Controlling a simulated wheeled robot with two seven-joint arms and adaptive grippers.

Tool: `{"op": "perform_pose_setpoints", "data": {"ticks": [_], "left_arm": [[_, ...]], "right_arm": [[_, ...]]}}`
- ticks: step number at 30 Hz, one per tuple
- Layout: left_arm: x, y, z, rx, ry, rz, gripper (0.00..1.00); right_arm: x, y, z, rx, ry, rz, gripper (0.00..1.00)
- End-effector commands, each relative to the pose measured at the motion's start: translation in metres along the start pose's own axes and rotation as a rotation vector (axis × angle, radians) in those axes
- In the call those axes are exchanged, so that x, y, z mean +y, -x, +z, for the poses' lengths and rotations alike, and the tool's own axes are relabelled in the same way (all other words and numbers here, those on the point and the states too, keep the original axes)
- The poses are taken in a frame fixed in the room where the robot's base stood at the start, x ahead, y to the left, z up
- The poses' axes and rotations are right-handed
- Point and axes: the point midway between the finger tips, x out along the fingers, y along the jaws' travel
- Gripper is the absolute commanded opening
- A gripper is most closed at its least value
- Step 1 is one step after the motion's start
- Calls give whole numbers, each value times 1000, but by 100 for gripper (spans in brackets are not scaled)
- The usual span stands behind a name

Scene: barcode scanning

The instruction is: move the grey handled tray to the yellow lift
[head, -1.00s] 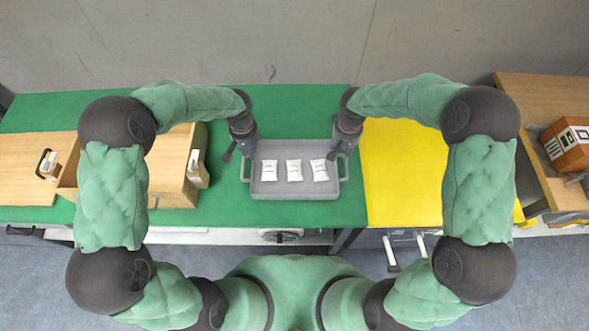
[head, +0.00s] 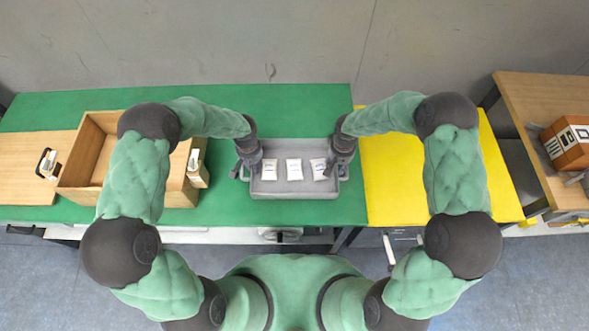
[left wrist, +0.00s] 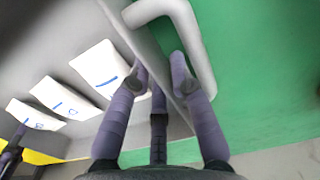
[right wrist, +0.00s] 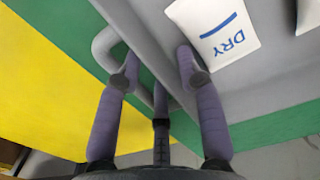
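The grey handled tray (head: 295,189) sits on the green table with white packets (head: 294,169) in it. My left gripper (head: 246,171) is at the tray's left end. In the left wrist view its fingers (left wrist: 157,82) are apart, on either side of the tray's end wall, near the handle (left wrist: 190,35). My right gripper (head: 338,171) is at the right end. Its fingers (right wrist: 155,72) are also apart, straddling the end wall and handle (right wrist: 101,42) area. I cannot tell whether any finger touches the tray. The yellow lift (head: 395,185) stands right of the green table.
An open wooden box (head: 72,196) stands left on the green table (head: 225,205), with a scanner-like device (head: 197,165) at its right side. A wooden table (head: 540,100) with an orange box (head: 568,147) is at far right. The lift's top is clear under my right arm.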

Motion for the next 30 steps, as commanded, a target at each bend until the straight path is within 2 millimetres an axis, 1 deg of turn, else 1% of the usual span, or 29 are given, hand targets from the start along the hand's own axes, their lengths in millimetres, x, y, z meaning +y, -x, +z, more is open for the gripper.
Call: {"op": "perform_pose_setpoints", "data": {"ticks": [5,7,8,9,23,30], "left_arm": [[0,0,0,0,0,0,22],[0,0,0,0,0,0,5],[0,0,0,0,0,0,0],[0,0,0,0,0,0,0],[0,2,-1,1,0,0,0],[0,11,-1,1,0,0,0]], "right_arm": [[0,0,0,0,0,0,37],[0,0,0,0,0,0,20],[0,0,0,0,0,0,12],[0,0,0,0,0,0,1],[0,2,0,1,0,0,0],[0,11,0,1,0,0,0]]}}
